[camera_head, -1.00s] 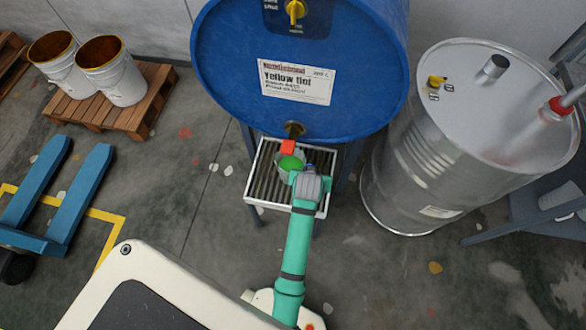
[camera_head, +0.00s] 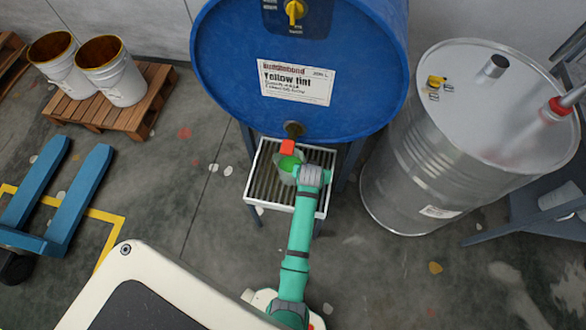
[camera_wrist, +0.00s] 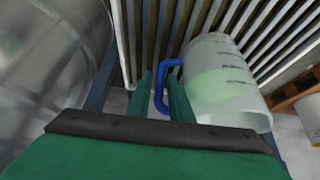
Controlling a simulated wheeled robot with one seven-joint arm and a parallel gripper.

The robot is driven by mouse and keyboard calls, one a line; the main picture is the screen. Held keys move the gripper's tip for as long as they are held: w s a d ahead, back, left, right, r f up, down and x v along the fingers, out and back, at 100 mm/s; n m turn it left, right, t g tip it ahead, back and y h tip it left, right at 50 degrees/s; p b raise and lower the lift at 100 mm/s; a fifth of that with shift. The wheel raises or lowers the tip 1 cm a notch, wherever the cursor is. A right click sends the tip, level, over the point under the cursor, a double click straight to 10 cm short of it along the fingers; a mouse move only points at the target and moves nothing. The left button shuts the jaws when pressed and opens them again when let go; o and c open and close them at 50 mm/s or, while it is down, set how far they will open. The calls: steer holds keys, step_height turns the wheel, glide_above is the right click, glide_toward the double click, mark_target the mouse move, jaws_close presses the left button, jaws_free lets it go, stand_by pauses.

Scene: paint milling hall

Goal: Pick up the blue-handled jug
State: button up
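The jug (camera_head: 283,174) is a pale translucent vessel with green contents, standing on the slatted drip grate (camera_head: 262,190) under the drum's red tap. In the wrist view the jug (camera_wrist: 218,85) has dark marks on its side, and its blue handle (camera_wrist: 162,88) faces left. My gripper (camera_wrist: 160,92) is open, with its two green fingers apart. The handle lies between the fingers, close to the right one; I cannot tell whether they touch. In the head view my gripper (camera_head: 302,175) is at the jug's right side and hides the handle.
The blue "Yellow tint" drum (camera_head: 300,40) with its red tap (camera_head: 287,147) overhangs the back of the grate. A steel drum (camera_head: 430,170) stands close on the right. A pallet (camera_head: 140,115) with two buckets and blue forks (camera_head: 75,205) are at left.

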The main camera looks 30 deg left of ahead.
steer(key=shift+w+f, duration=0.2)
steer(key=shift+f, duration=0.15)
jaws_close()
stand_by(1.2)
